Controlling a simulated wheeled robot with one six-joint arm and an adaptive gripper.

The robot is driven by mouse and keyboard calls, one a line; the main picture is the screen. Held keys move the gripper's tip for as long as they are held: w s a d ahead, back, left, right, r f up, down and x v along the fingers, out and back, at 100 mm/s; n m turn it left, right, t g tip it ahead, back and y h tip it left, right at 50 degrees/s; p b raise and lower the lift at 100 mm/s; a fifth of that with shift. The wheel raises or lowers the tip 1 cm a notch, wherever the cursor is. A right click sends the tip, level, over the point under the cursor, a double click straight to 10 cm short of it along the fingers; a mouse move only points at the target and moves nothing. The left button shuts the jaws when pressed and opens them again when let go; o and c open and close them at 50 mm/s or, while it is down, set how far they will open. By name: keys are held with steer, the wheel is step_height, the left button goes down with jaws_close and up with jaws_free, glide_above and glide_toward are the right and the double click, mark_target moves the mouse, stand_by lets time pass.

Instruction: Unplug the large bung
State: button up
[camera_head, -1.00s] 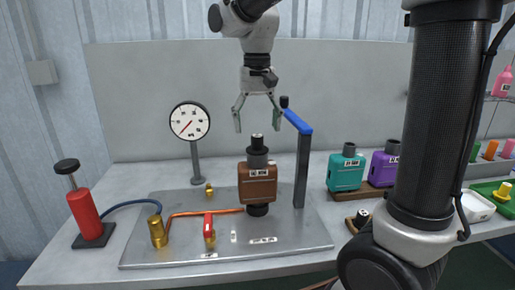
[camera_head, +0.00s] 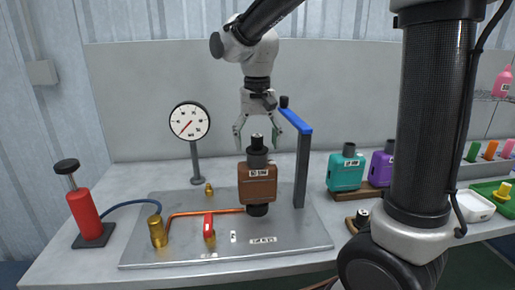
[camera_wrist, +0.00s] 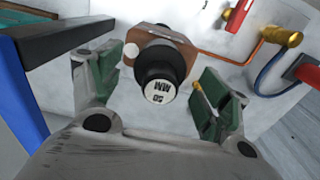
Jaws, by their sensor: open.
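The large bung (camera_head: 257,142) is a black stepped plug on top of the brown muffler (camera_head: 258,186), which stands upright on the metal plate. In the wrist view the bung's pale end face (camera_wrist: 158,92) is marked "50 MM". My gripper (camera_head: 257,147) is open with its fingers pointing down, one on each side of the bung's top. In the wrist view the green finger pads of my gripper (camera_wrist: 158,90) stand apart from the bung, with clear gaps on both sides. The lower end of the muffler sits on a black fitting (camera_head: 258,210).
A blue-topped clamp post (camera_head: 302,165) stands close to the right of the muffler. A pressure gauge (camera_head: 190,122) and red hand pump (camera_head: 83,212) stand at left. A red-handled valve (camera_head: 208,226) is in front. Teal (camera_head: 346,170) and purple (camera_head: 381,166) mufflers stand at right.

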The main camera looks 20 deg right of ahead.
mark_target(257, 135)
stand_by(0.5)
steer(key=shift+s, duration=0.1)
jaws_close()
steer(key=shift+r, duration=3)
